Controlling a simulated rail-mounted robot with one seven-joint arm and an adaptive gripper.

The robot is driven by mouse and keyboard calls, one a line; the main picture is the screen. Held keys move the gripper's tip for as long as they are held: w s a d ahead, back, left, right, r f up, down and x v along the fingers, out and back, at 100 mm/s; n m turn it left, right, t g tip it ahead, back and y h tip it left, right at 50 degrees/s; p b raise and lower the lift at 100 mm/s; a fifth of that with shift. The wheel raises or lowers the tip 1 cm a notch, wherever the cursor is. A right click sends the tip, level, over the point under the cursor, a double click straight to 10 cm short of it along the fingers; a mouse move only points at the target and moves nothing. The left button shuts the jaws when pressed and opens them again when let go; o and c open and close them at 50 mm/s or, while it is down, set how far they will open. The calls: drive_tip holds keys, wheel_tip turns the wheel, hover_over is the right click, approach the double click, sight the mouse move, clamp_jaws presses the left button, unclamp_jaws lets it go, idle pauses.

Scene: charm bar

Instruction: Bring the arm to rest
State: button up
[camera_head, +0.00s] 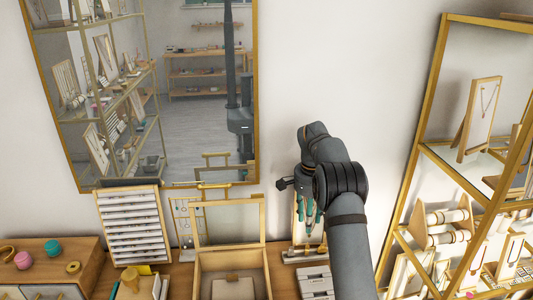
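My gripper (309,226) hangs from the dark grey arm, right of the picture's middle, with its teal fingers pointing down. It is above the back of the wooden counter (183,277), in front of a small framed display against the wall. The arm is bent, with its thick links reaching up from the bottom edge. The fingers are small and partly overlap, so I cannot tell if they are open or shut. I see nothing clearly held.
An open wooden box (203,262), a slotted ring display (133,225) and a small earring stand (181,222) stand left of the gripper. A grey slatted tray (316,282) lies below it. A gold-framed shelf (412,190) stands at right. A large mirror (200,120) hangs behind.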

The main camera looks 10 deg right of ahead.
sight(307, 245)
drive_tip(key=shift+f, duration=0.15)
drive_tip(key=f, duration=1.1)
drive_tip(key=shift+w+d+f, duration=0.25)
drive_tip(key=shift+w+f, duration=0.05)
drive_tip(key=shift+f, duration=0.1)
drive_tip(key=shift+r+p, duration=0.55)
drive_tip(key=shift+r, duration=0.45)
drive_tip(key=shift+f, duration=0.1)
